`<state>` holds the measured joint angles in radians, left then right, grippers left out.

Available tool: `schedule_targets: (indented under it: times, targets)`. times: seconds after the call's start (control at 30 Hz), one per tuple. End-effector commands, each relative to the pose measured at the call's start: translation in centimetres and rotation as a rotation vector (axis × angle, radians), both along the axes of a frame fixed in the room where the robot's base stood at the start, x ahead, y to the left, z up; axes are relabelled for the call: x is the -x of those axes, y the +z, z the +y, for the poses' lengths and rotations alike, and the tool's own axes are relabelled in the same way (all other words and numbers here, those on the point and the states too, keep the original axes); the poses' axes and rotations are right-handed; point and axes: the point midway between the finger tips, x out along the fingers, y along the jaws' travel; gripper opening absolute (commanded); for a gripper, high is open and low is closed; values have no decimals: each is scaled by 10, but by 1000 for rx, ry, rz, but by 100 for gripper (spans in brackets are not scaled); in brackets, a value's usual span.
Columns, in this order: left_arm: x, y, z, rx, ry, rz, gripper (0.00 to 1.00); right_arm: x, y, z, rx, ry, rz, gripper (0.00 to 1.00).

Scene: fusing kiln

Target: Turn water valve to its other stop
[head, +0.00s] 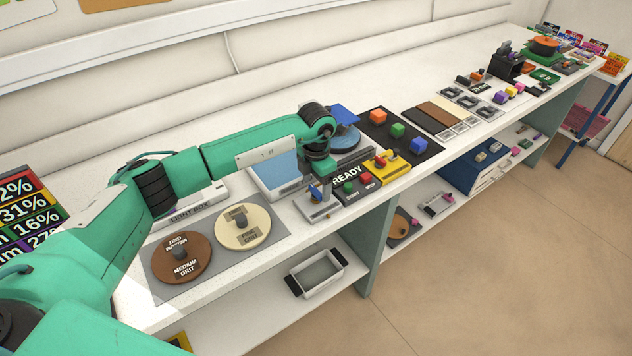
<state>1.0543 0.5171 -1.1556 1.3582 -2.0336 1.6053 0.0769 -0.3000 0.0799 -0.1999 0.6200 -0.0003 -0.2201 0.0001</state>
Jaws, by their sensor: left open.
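My left gripper (322,187) points down over a small light-grey plate with a bluish-grey handle, which looks like the water valve (317,209), at the front edge of the bench. The gripper is open, with its fingers at the handle. I cannot tell whether they touch it, and the gripper partly hides the handle, so its angle is unclear. My right gripper is not in view.
A black panel with START and STOP buttons (350,186) and a READY sign is just right of the valve. A yellow switch block (387,167) lies further right. Brown (182,258) and cream (243,228) grit discs lie to the left. A light-blue tray (273,178) is behind.

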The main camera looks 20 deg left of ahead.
Motion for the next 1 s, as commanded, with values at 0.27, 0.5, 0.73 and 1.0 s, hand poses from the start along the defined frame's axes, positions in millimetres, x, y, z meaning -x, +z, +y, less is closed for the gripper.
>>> schedule_targets:
  times: [0.27,0.5,0.73,1.0]
  targets:
    - [0,-15,0,1,0,-1,73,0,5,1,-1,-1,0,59]
    - [0,-15,0,1,0,-1,65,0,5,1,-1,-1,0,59]
    - [0,-15,0,1,0,-1,28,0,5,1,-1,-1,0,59]
    - [0,-17,0,0,-32,-3,28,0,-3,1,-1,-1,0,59]
